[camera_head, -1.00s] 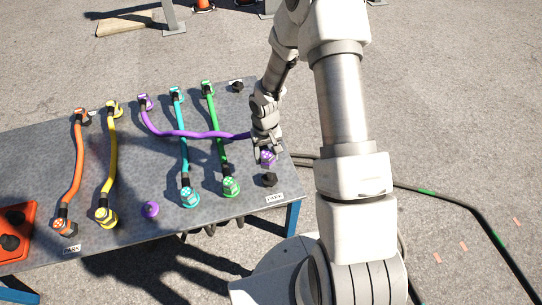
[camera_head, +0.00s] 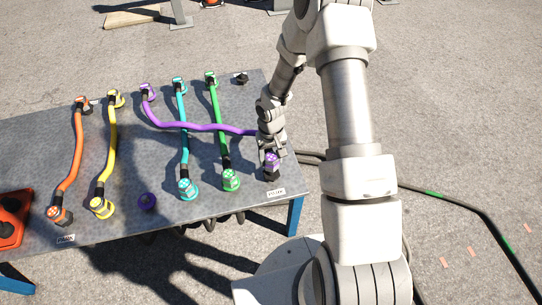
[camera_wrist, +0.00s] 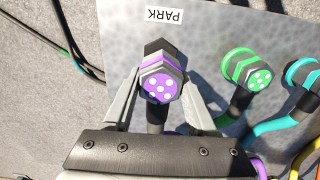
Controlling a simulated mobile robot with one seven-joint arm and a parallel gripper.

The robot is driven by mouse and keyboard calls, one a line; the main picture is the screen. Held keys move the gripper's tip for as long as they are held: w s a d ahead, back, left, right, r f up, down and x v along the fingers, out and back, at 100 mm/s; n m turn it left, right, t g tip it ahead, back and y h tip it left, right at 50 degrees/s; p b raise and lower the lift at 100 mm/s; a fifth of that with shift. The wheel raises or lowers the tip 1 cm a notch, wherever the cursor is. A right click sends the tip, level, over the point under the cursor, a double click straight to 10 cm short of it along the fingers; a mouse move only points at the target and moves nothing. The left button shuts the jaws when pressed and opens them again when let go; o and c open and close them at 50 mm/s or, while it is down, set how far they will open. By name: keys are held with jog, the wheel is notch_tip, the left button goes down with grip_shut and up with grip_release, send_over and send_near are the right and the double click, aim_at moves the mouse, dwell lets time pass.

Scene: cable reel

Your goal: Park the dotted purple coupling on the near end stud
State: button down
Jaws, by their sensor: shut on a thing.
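The dotted purple coupling (camera_wrist: 162,84), with white dots on its end face, is between the two fingers of my gripper (camera_wrist: 160,96), which is shut on it. In the head view the coupling (camera_head: 271,160) is at the table's near right corner, below my gripper (camera_head: 271,147). The black near end stud (camera_head: 271,175) shows just under it, beside the PARK label (camera_head: 276,193). In the wrist view the coupling largely covers the stud (camera_wrist: 157,47). I cannot tell whether the coupling is seated on it or just above. The purple cable (camera_head: 205,127) runs left across the cyan and green cables.
The green coupling (camera_head: 231,180) and cyan coupling (camera_head: 187,188) stand left of the stud. Another black stud (camera_head: 240,79) is at the far right edge.

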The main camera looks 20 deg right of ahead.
jog(key=shift+f+b, duration=0.85)
jog(key=shift+f, duration=0.6)
jog(key=shift+f+b, duration=0.5)
jog(key=shift+c, duration=0.6)
grip_release()
jog(key=shift+r, duration=0.1)
notch_tip(320, 180, up, 17)
jog(key=p, duration=0.6)
jog(key=shift+r, duration=0.15)
